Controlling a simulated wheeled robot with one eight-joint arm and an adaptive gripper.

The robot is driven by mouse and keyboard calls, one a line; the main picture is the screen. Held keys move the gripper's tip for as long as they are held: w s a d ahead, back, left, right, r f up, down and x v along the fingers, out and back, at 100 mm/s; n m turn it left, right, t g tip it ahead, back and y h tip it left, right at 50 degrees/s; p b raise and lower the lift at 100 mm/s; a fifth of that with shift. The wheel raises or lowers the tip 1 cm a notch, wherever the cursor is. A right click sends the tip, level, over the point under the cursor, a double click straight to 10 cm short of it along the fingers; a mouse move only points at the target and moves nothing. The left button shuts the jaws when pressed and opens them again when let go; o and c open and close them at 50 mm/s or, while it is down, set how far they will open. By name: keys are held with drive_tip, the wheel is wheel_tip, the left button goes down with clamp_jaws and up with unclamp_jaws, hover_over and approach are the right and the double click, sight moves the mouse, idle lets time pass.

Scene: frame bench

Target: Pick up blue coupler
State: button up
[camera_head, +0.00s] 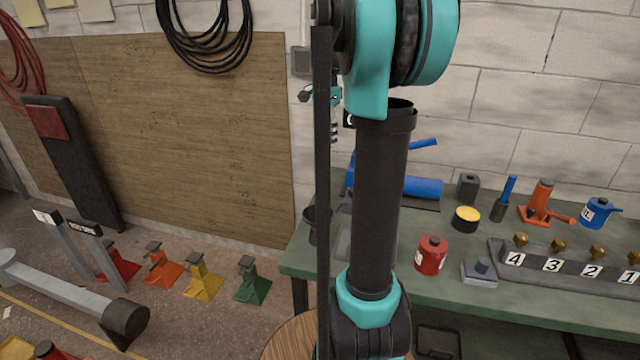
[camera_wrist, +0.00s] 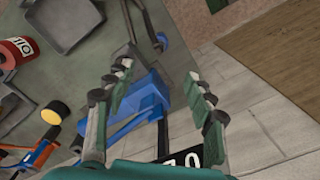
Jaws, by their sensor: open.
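In the wrist view my gripper (camera_wrist: 157,77) is open, with its two fingers spread and empty. A blue object (camera_wrist: 148,98) lies below and between the fingers, apart from them as far as I can tell; the left finger partly covers it. In the camera_head view a blue cylinder (camera_head: 423,187) and a blue bar (camera_head: 423,145) show at the back of the green bench, partly behind my arm. I cannot tell for certain which blue piece is the coupler. My gripper's fingers are not clear in the camera_head view.
A red can (camera_head: 431,255), a yellow-topped can (camera_head: 466,218), an orange jack (camera_head: 541,205) and a blue can (camera_head: 597,211) stand on the green bench (camera_head: 455,292). A numbered rack (camera_head: 570,268) with brass pieces lies at the right. Coloured stands are on the floor at left.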

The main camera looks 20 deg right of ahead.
sight(325, 184)
wheel_tip(325, 184, down, 17)
drive_tip(key=shift+w+f, duration=0.1)
drive_tip(key=shift+f, duration=0.1)
idle(0.6)
drive_tip(key=shift+c, duration=0.6)
clamp_jaws()
